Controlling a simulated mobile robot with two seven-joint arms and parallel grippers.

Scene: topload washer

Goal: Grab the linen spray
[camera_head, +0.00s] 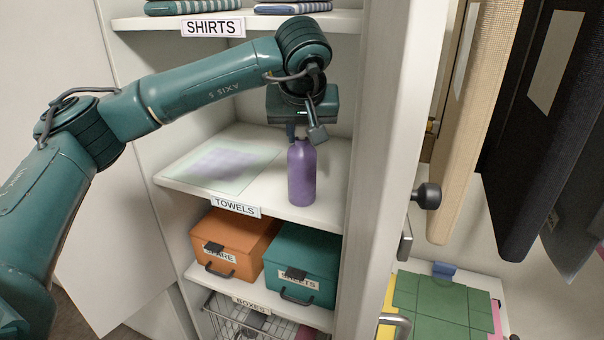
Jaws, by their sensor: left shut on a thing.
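The linen spray (301,175) looks like a purple bottle with a narrow top. It stands upright on the shelf labelled TOWELS, near the front right. My left gripper (302,134) comes down from above and is shut on the top of the bottle. The fingers hide part of the bottle's top. My right gripper is not in view.
The cabinet's right wall (362,150) is close by. Below are an orange box (234,240) and a teal box (303,262). The SHIRTS shelf (345,20) is above.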

